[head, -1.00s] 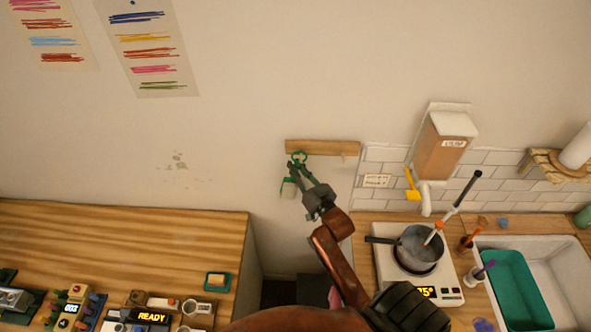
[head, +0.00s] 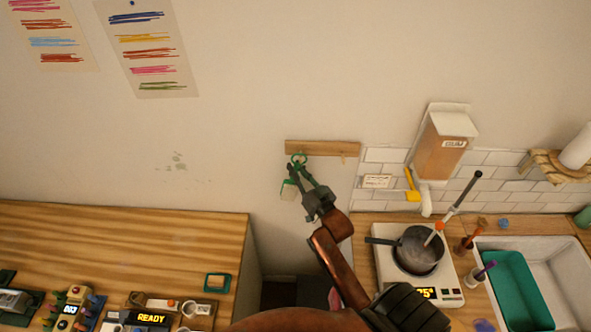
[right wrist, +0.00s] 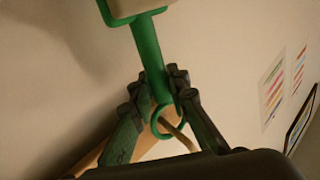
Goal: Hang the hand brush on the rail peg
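The green hand brush (head: 289,188) is at the wooden wall rail (head: 330,148), its pale head hanging low and left. Its green ring (head: 299,158) overlaps the rail's left part. My right gripper (head: 302,176) reaches up to the brush just below the rail. In the right wrist view its fingers (right wrist: 160,90) close on both sides of the green handle (right wrist: 150,58). The ring (right wrist: 168,120) lies between the fingers, and a wooden peg (right wrist: 182,138) shows at its opening. I cannot tell how far the peg passes through. My left gripper is out of view.
A pot (head: 418,250) stands on a hot plate (head: 447,290) right of my arm, with a dispenser (head: 440,150) above. A sink (head: 560,270) is at the far right. The left counter (head: 120,245) is clear behind several devices.

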